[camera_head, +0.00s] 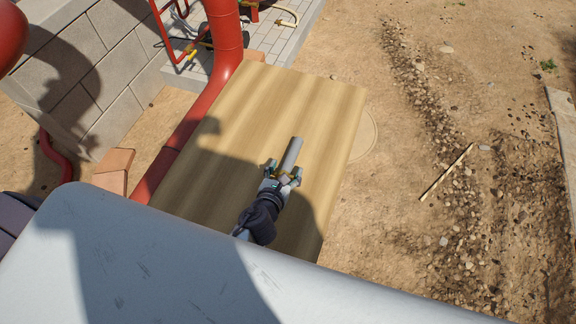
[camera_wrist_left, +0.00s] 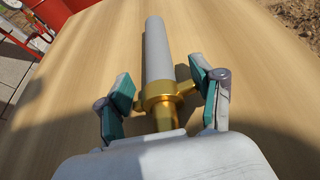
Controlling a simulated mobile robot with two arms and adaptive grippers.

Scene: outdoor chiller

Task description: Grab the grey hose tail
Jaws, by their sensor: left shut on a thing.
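The grey hose tail (camera_head: 291,153) is a plain grey tube with a brass collar at its near end. In the left wrist view the hose tail (camera_wrist_left: 157,50) points away from me, and its brass fitting (camera_wrist_left: 160,90) has side lugs between the teal finger pads. My left gripper (camera_head: 283,171) is shut on the hose tail at this brass end, over the wooden table top. In the left wrist view the gripper (camera_wrist_left: 165,87) has one finger on each side of the fitting. The near end of the fitting is hidden behind the gripper body. My right gripper is not in view.
The wooden table top (camera_head: 240,110) is otherwise bare, with shadow over its near part. A thick red pipe (camera_head: 222,60) runs along its left side, by a block wall (camera_head: 85,55). Sandy ground (camera_head: 420,200) with gravel lies open to the right.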

